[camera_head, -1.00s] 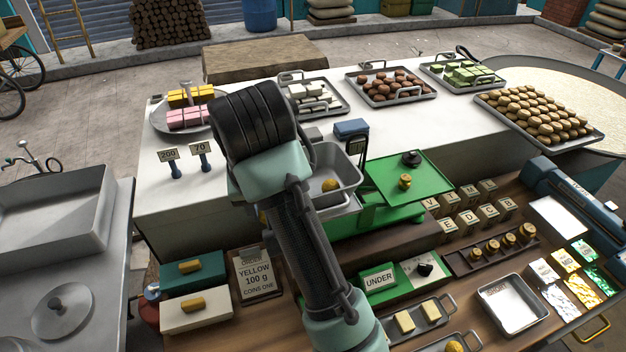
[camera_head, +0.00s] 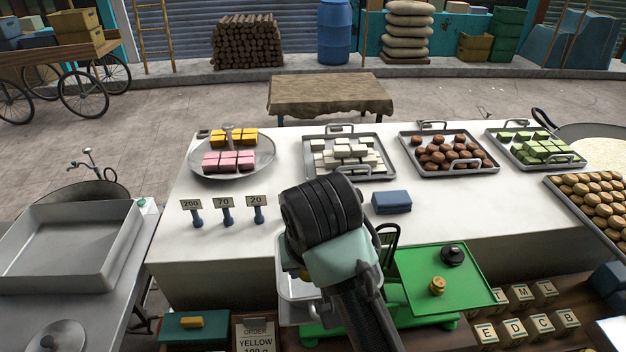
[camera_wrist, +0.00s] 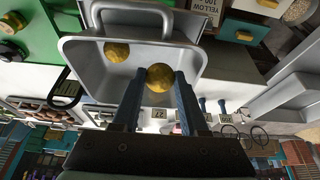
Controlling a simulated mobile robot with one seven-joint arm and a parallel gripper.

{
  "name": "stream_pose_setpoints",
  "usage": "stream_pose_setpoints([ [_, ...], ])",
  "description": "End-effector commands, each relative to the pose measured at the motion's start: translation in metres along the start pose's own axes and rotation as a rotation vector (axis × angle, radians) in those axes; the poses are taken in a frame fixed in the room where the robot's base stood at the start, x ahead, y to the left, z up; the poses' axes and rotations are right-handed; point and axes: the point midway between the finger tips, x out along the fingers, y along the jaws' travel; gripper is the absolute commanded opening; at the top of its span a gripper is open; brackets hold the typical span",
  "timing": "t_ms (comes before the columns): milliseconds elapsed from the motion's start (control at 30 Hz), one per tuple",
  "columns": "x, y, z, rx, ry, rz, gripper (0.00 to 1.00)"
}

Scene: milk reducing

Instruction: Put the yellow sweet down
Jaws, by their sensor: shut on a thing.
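In the wrist view a round yellow sweet (camera_wrist: 158,76) sits between the two blue fingers of my gripper (camera_wrist: 158,84), which is shut on it. The grey metal scale pan (camera_wrist: 80,80) is right there, and a second yellow sweet (camera_wrist: 117,52) lies in it. I cannot tell whether the held sweet touches the pan. In the head view my arm hides my fingers, both round sweets and most of the pan (camera_head: 290,287). The green scale (camera_head: 468,275) has a brass weight (camera_head: 437,286) on its plate.
The order card (camera_head: 256,335) reads yellow. A blue block (camera_head: 391,201) and price signs (camera_head: 227,211) stand on the white counter (camera_head: 280,192). A platter (camera_head: 203,168) holds yellow and pink sweets. A tray of brown sweets (camera_head: 448,155) is farther right.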

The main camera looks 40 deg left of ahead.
Motion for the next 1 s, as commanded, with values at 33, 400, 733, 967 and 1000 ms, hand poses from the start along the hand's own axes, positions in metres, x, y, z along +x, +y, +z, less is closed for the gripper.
stream_pose_setpoints([
  [33,0.004,0.001,0.002,0.003,-0.001,0.000,0.00],
  [400,0.039,0.000,0.016,0.001,0.001,0.001,0.00],
  [733,0.043,0.000,0.018,0.001,0.000,0.000,0.45],
  [967,0.042,0.000,0.017,0.001,0.000,0.000,0.56],
  [1000,0.042,0.000,0.017,0.001,0.000,0.000,0.56],
])
